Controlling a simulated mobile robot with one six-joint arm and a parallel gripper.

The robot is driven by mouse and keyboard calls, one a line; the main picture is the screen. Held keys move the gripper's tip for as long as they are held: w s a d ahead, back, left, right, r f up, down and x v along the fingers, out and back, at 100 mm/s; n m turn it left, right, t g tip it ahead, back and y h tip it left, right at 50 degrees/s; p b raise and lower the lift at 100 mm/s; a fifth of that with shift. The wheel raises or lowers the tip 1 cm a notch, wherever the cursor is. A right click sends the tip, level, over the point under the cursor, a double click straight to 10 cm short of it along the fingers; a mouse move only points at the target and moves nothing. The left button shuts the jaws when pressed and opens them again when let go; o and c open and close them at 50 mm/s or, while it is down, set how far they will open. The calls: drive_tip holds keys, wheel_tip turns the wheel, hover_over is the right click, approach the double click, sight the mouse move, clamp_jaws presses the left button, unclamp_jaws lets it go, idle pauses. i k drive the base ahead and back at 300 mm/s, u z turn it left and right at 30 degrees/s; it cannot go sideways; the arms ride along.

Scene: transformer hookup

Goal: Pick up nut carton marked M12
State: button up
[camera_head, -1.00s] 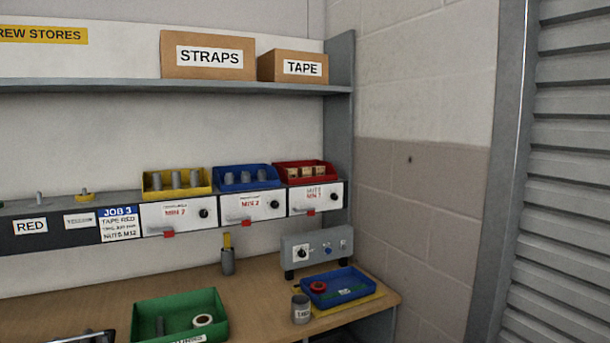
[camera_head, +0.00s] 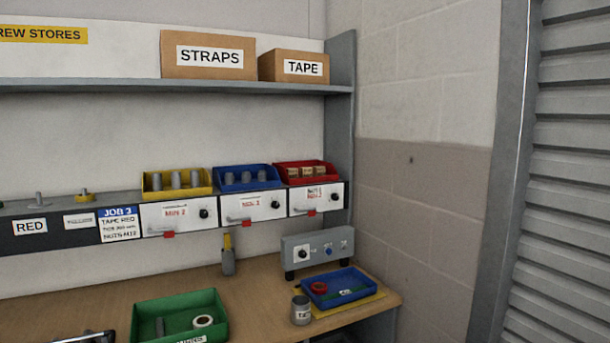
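Several small brown nut cartons (camera_head: 306,172) sit in the red bin (camera_head: 331,181) at the right end of the rail under the shelf. They have pale labels, but the markings are too small to read, so I cannot tell which is M12. The bin stands on a white-fronted unit (camera_head: 302,199) with red lettering and a dark knob. A job card (camera_head: 119,226) on the rail reads JOB 3, with a line that looks like NUTS M12. My gripper is not in view.
Yellow (camera_head: 177,190) and blue (camera_head: 247,185) bins with grey cylinders stand left of the red bin. The upper shelf (camera_head: 190,86) overhangs. Below are a grey control box (camera_head: 315,270), blue tray (camera_head: 343,303), grey cup (camera_head: 300,314) and green tray (camera_head: 150,335).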

sight(307, 172)
drive_tip(key=i, duration=1.3)
drive_tip(key=z, duration=1.45)
drive_tip(key=k, duration=0.1)
drive_tip(key=u, duration=3.3)
drive_tip(key=k, duration=0.65)
drive_tip(key=u, duration=0.15)
